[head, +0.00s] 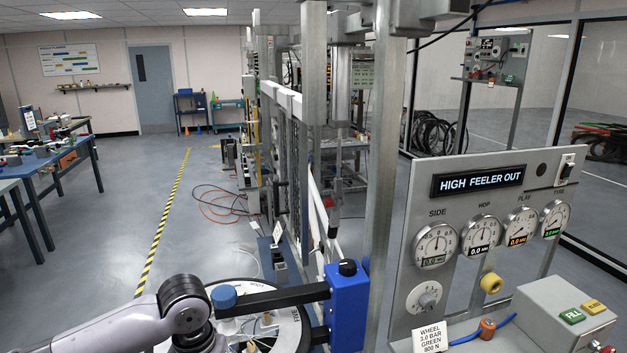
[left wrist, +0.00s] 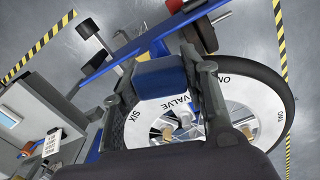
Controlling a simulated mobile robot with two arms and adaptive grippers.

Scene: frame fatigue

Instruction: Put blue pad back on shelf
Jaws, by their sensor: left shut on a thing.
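My left gripper (left wrist: 168,75) is shut on the blue pad (left wrist: 158,80), which sits between its two dark fingers in the left wrist view. The printed wheel (left wrist: 265,128) is behind the pad there. In the head view my left arm comes in at the bottom, and its fingers are not clear. A blue rounded piece (head: 223,297) shows beside my arm, near a black bar (head: 275,298); I cannot tell if it is the same pad. A small wall shelf (head: 92,87) with items hangs at the far back left. My right gripper is not in view.
A blue block (head: 348,308) with a black knob joins the bar near a metal post (head: 384,150). A gauge panel (head: 470,255) reads HIGH FEELER OUT. A grey button box (head: 560,315) stands at lower right. A blue-legged bench (head: 60,175) is at left.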

